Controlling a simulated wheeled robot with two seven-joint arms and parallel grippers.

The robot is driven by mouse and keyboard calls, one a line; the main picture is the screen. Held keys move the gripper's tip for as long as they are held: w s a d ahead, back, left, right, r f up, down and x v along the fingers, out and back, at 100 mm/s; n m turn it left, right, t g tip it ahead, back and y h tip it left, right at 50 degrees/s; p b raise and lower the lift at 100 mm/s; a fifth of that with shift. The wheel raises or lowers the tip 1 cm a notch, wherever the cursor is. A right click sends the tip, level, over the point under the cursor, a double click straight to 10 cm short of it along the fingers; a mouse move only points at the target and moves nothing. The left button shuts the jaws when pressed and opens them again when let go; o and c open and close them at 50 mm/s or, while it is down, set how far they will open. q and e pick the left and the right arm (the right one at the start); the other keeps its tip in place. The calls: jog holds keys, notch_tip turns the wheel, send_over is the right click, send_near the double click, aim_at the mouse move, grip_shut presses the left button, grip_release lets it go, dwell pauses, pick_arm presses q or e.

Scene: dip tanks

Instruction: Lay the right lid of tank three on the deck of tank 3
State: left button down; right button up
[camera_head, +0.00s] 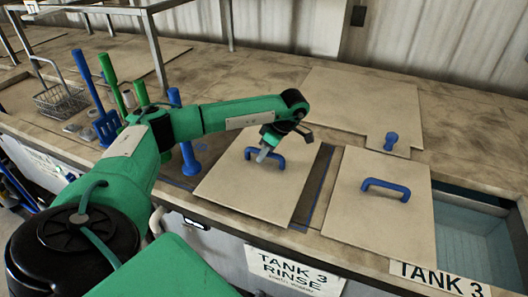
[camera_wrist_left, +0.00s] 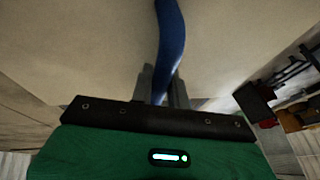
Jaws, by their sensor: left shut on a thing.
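My left gripper (camera_head: 268,151) is shut on the blue handle (camera_head: 280,162) of a flat beige lid (camera_head: 245,195). In the left wrist view the blue handle (camera_wrist_left: 170,40) runs up from between the fingers (camera_wrist_left: 160,88), with the beige lid (camera_wrist_left: 90,50) filling the background. A second beige lid (camera_head: 365,220) with a blue handle (camera_head: 386,187) lies to the right, across a narrow dark gap (camera_head: 316,185). The frames do not make clear which one is the right lid of tank three. My right gripper is not in view.
A "TANK 3 RINSE" sign (camera_head: 292,271) hangs on the front. An open basin with water (camera_head: 465,240) is at the far right. Behind the lids lies a beige panel (camera_head: 365,100) with a blue knob (camera_head: 391,141). Blue and green tools (camera_head: 100,105) and a wire basket (camera_head: 60,100) stand at left.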

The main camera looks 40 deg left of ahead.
pick_arm(q)
jog(key=shift+f, duration=0.1)
jog(key=c, duration=1.4)
grip_release()
jog(key=shift+o, duration=0.2)
jog(key=shift+w+d+r+b, duration=0.2)
jog(key=shift+w+r+b, duration=0.05)
jog(key=shift+r+b, duration=0.3)
jog(key=b+v, duration=0.1)
jog(key=v, duration=0.9)
jog(key=shift+d+r, duration=0.2)
jog(key=shift+r, duration=0.15)
jog(key=shift+f, duration=0.1)
